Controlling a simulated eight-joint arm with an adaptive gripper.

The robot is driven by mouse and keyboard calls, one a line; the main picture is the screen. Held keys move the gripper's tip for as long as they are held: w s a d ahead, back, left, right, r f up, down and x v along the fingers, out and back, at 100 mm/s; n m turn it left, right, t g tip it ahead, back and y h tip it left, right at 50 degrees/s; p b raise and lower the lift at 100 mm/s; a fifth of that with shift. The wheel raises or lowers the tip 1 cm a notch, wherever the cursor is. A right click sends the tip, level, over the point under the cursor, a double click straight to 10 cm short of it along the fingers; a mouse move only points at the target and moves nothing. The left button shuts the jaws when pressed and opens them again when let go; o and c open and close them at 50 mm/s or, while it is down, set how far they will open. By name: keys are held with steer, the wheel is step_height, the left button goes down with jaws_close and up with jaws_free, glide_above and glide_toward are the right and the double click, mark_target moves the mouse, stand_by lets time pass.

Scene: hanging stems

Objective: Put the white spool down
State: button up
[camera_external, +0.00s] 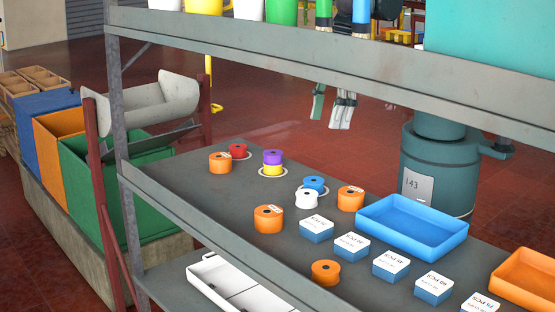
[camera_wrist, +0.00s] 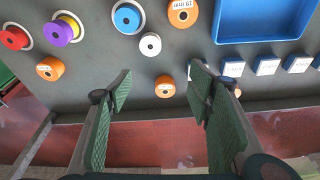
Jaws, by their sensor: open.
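The white spool (camera_external: 306,198) stands upright on the grey shelf, just in front of the blue spool (camera_external: 314,183) in the external view. In the wrist view the white spool (camera_wrist: 150,44) shows whole and apart from the blue one (camera_wrist: 127,17). My gripper (camera_external: 330,112) hangs behind the shelf, higher than the spools, partly hidden by the upper shelf. In the wrist view my gripper (camera_wrist: 160,80) has its green-padded fingers wide apart with nothing between them. It is not touching the white spool.
A purple spool (camera_external: 272,156) sits on a yellow one (camera_external: 272,169); a red spool (camera_external: 238,150) is left of them. White rings surround the red, yellow and blue spools. Several orange spools (camera_external: 269,218), labelled boxes (camera_external: 352,246) and a blue tray (camera_external: 412,228) occupy the shelf. An upper shelf (camera_external: 300,60) crosses overhead.

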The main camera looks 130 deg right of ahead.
steer(key=s+a+r+n+t, duration=0.1)
steer(key=s+a+r+t, duration=0.3)
steer(key=s+r, duration=0.4)
steer(key=shift+s, duration=0.75)
steer(key=shift+o, duration=0.5)
steer(key=shift+w, duration=0.1)
steer(key=w+d+f+m+g, duration=0.2)
steer(key=w+f+m, duration=0.2)
steer(key=f, duration=0.3)
steer(key=w+d+f+m+g+b, duration=0.1)
steer(key=w+f+m+g, duration=0.1)
steer(key=w+f+m, duration=0.2)
steer(key=w+d+f+m+g+h, duration=0.1)
steer(key=w+d+f+m+g, duration=0.1)
steer(key=w+f+m, duration=0.3)
steer(key=shift+d+f+m+b, duration=0.2)
steer(key=shift+f+m, duration=0.25)
steer(key=shift+f, duration=0.75)
steer(key=shift+d+f+m+b, duration=0.15)
steer(key=shift+f+m, duration=0.3)
steer(key=shift+f, duration=0.75)
steer(key=shift+w+d+f+m+g, duration=0.15)
steer(key=shift+f+m+g, duration=0.15)
steer(key=shift+f, duration=0.25)
